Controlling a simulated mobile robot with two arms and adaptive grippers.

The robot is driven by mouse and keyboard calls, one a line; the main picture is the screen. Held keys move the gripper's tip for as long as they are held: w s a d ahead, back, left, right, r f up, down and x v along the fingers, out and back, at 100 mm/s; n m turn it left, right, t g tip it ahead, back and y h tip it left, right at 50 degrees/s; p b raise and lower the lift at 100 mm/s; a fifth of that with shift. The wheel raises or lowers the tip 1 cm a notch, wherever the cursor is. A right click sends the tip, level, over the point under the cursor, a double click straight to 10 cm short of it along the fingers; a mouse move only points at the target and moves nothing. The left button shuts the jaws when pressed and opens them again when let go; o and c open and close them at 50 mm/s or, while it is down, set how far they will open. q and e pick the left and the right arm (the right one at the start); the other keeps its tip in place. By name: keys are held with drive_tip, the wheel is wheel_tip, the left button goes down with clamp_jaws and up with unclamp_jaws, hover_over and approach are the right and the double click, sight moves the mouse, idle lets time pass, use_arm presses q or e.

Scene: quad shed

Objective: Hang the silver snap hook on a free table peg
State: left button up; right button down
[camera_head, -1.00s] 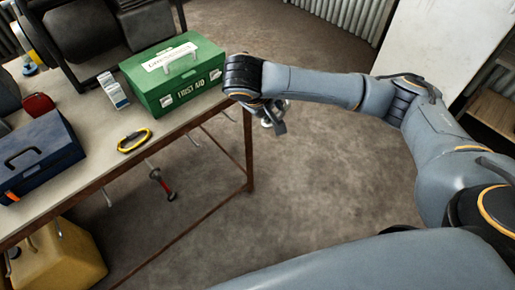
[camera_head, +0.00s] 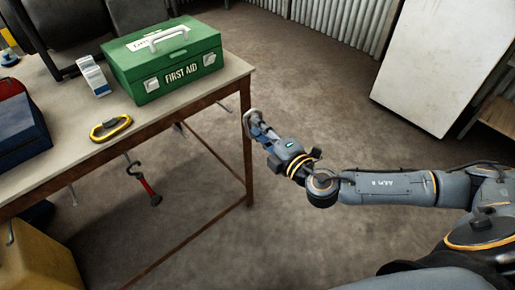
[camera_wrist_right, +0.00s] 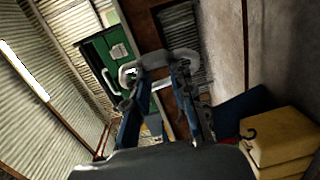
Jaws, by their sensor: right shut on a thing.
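The silver snap hook (camera_head: 249,117) is held in my right gripper (camera_head: 257,127), just off the front right corner of the workbench (camera_head: 190,103). In the right wrist view the snap hook (camera_wrist_right: 153,60) sits across the tips of my right gripper (camera_wrist_right: 158,78), its curved ends showing on both sides. Pale pegs stick out along the bench's front edge. A peg near the right end (camera_head: 224,106) looks empty, and another (camera_head: 182,128) also looks bare. A red-handled tool (camera_head: 149,190) hangs from a peg further left. My left gripper is not in view.
A green first aid box (camera_head: 165,70), a small white box (camera_head: 93,78), a yellow carabiner (camera_head: 111,128) and a blue toolbox (camera_head: 22,128) are on the bench. A yellow can (camera_head: 40,262) stands below.

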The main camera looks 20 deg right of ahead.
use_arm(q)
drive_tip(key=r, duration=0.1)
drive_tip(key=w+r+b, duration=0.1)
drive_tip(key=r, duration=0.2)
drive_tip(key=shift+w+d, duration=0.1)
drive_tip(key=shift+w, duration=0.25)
use_arm(e)
drive_tip(key=w+a+f+y, duration=0.1)
drive_tip(key=w+a+f, duration=0.2)
drive_tip(key=w, duration=0.4)
drive_tip(key=shift+w+a+f+n, duration=0.3)
drive_tip(key=shift+a+n, duration=0.1)
drive_tip(key=shift+a, duration=0.1)
idle(1.0)
idle(0.4)
